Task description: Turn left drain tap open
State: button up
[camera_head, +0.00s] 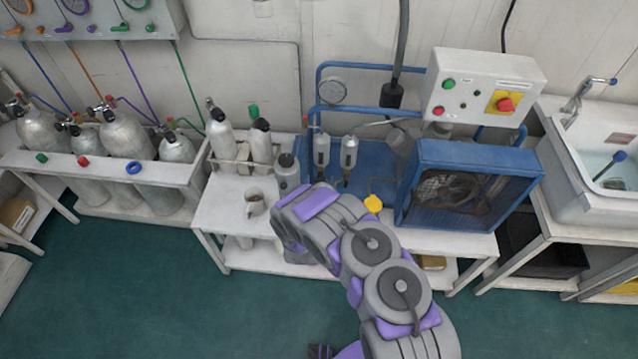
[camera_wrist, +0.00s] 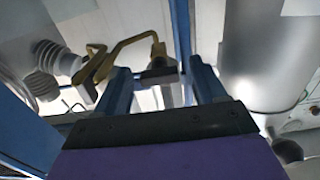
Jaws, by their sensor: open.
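My gripper (camera_wrist: 160,90) is open in the wrist view, with its two blue-grey fingers apart and pointing up the picture. A dark tap-like fitting (camera_wrist: 158,74) shows between the fingertips, apparently not clamped. A bent brass tube (camera_wrist: 125,48) runs beside it to the left. I cannot tell for sure that this fitting is the left drain tap. In the head view, two silver filter cylinders stand on the blue compressor, the left one (camera_head: 321,150) and the right one (camera_head: 348,154). My arm reaches toward them, and its fingertips and the left tap are hidden there.
A large silver cylinder (camera_wrist: 248,55) is close to the right finger in the wrist view, and a ribbed grey part (camera_wrist: 52,60) is at left. In the head view, a mug (camera_head: 255,203) and a grey canister (camera_head: 287,172) stand left of the compressor (camera_head: 375,185).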

jog(key=shift+w, duration=0.75)
jog(key=shift+c, duration=0.3)
jog(key=c, duration=1)
